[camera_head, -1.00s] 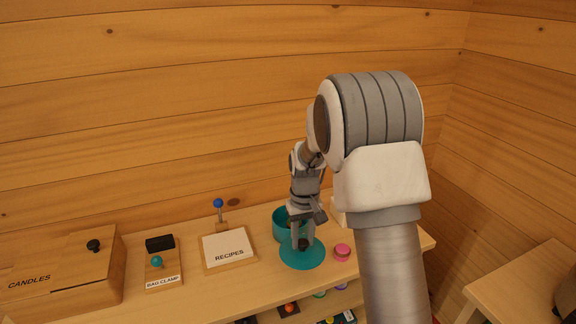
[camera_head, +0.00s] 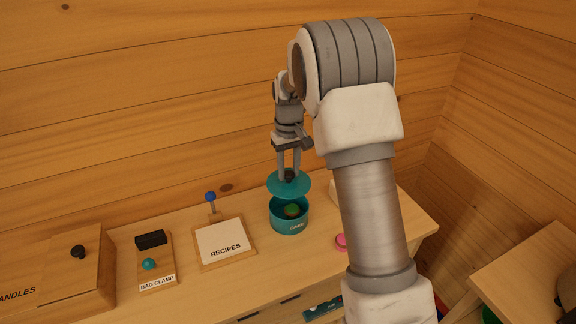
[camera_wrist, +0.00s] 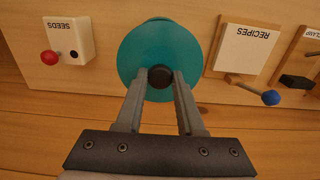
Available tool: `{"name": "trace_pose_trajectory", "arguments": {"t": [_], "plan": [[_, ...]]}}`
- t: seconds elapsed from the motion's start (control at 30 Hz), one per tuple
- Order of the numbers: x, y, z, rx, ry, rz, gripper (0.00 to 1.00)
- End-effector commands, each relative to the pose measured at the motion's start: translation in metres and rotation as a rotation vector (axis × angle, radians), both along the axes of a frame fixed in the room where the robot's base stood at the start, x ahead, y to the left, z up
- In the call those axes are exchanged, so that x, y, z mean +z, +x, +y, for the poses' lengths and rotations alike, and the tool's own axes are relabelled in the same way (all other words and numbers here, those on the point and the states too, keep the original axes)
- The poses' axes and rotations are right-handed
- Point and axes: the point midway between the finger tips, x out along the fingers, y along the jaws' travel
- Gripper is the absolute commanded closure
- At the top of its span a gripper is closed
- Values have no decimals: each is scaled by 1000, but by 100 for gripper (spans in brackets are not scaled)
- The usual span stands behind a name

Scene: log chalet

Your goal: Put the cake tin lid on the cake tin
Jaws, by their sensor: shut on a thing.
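The cake tin lid (camera_head: 272,186) is a flat teal disc with a dark knob. My gripper (camera_head: 289,174) is shut on the knob and holds the lid roughly level in the air. The cake tin (camera_head: 280,226), a round teal tin with a label on its front, stands open on the counter below the lid. A gap shows between lid and tin, and something green and reddish lies inside. In the wrist view my fingers (camera_wrist: 160,78) grip the dark knob and the lid (camera_wrist: 136,58) hides most of the tin.
The recipes board (camera_head: 222,241) with a blue-knobbed peg, the bag clamp board (camera_head: 160,268) and the candles box (camera_head: 50,275) stand left of the tin. A white seeds box (camera_wrist: 72,40) shows in the wrist view.

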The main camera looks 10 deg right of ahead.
Motion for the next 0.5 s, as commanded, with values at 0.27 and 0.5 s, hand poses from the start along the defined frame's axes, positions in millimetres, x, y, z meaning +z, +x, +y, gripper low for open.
{"name": "trace_pose_trajectory", "arguments": {"t": [0.27, 0.5], "plan": [[-22, 0, 0, 0, 0, 0, 100], [-46, 0, 0, 0, 0, 1, 100]]}}
